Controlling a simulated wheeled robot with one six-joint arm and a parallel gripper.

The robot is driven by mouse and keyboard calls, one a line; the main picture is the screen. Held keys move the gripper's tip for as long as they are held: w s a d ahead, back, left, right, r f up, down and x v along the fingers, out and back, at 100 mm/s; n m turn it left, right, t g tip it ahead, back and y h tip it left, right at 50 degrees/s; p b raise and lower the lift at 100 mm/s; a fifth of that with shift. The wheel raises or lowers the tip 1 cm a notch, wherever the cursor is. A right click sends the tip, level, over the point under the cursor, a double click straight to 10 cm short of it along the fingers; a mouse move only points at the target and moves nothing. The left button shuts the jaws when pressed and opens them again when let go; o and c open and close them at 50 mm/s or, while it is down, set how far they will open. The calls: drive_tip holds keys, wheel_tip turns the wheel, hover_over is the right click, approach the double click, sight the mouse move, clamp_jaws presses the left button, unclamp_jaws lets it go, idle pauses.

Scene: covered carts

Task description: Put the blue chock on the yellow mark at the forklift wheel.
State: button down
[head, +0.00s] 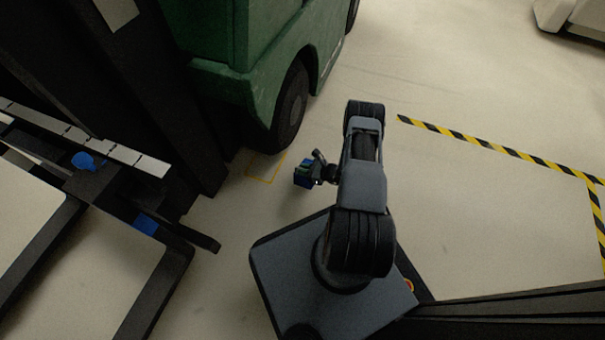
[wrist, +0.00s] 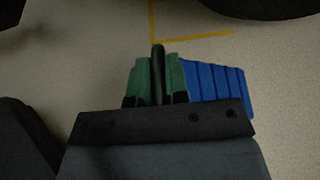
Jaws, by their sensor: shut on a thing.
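The blue chock (head: 302,178) is held just above the floor by my gripper (head: 315,168), to the right of the yellow mark. In the wrist view the ribbed chock (wrist: 218,88) shows to the right of the green fingers, which are shut with a dark bar of it between them (wrist: 158,75). The yellow mark (head: 264,181) is a thin outline on the floor by the black forklift wheel (head: 291,107). In the wrist view a corner of the mark (wrist: 195,37) lies beyond the fingers, with the dark wheel (wrist: 262,6) at the top right. The chock's underside is hidden.
The green forklift body (head: 225,80) rises behind the mark, and its dark mast and forks (head: 150,285) fill the left. Black and yellow floor tape (head: 490,147) runs at the right. The floor between chock and mark is clear.

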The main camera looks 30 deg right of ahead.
sight(299, 180)
drive_tip(key=f+b, duration=0.2)
drive_tip(key=f, duration=0.1)
drive_tip(key=shift+w+f+b, duration=0.35)
drive_tip(key=shift+f+b, duration=0.05)
drive_tip(key=shift+r, duration=0.1)
drive_tip(key=c, duration=1.1)
unclamp_jaws()
drive_tip(key=shift+s, duration=0.1)
